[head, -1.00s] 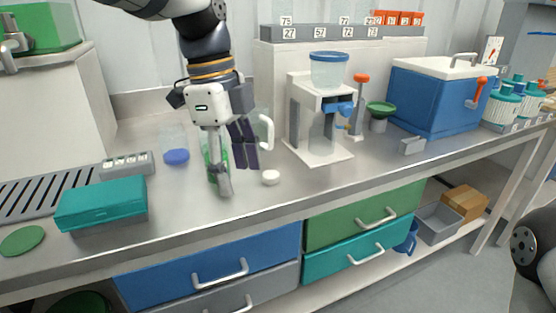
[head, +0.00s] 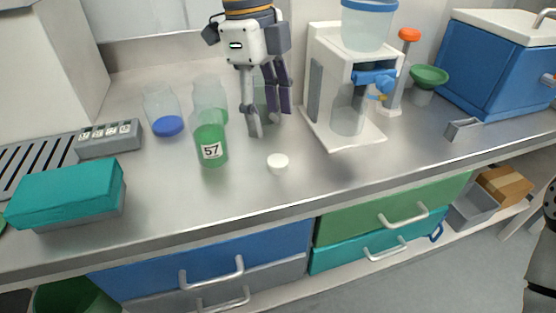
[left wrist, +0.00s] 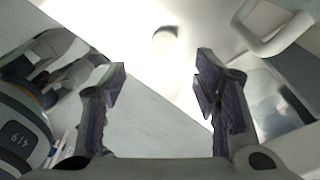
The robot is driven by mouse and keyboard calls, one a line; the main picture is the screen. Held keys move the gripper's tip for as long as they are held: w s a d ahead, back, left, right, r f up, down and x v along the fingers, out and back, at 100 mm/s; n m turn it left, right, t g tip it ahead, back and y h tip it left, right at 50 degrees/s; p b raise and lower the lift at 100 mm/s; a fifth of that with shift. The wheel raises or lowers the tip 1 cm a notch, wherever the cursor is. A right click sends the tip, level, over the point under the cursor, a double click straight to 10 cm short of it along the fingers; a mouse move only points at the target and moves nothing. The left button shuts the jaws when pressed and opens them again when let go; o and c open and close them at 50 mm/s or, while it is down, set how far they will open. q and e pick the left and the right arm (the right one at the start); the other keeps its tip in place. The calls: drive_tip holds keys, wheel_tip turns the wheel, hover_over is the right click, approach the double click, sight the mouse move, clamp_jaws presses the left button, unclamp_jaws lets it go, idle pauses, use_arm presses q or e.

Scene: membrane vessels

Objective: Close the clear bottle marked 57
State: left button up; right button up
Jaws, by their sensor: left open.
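The clear bottle marked 57 (head: 211,148) stands upright on the bench with green contents in its lower part. No cap shows on its top. A small white cap (head: 278,163) lies on the bench to its right, nearer the front edge. My left gripper (head: 269,122) points down, open and empty, right of the bottle and behind the cap. In the left wrist view its two fingers (left wrist: 160,92) are spread with nothing between them. A pale round shape lies beyond them there; I cannot tell what it is.
A teal box (head: 68,194) and a grey labelled block (head: 108,139) are farther left. A white stand (head: 327,85) is close right of my gripper. Bench in front of the bottle is clear.

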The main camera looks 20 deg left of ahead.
sight(278, 160)
use_arm(q)
drive_tip(key=shift+d+f, duration=0.15)
drive_tip(key=shift+f, duration=0.85)
drive_tip(key=shift+d+f, duration=0.15)
drive_tip(key=shift+f, duration=0.8)
drive_tip(key=shift+f, duration=0.1)
drive_tip(key=f, duration=0.5)
drive_tip(key=shift+w+d, duration=0.2)
drive_tip(key=shift+d, duration=0.2)
drive_tip(key=c, duration=0.8)
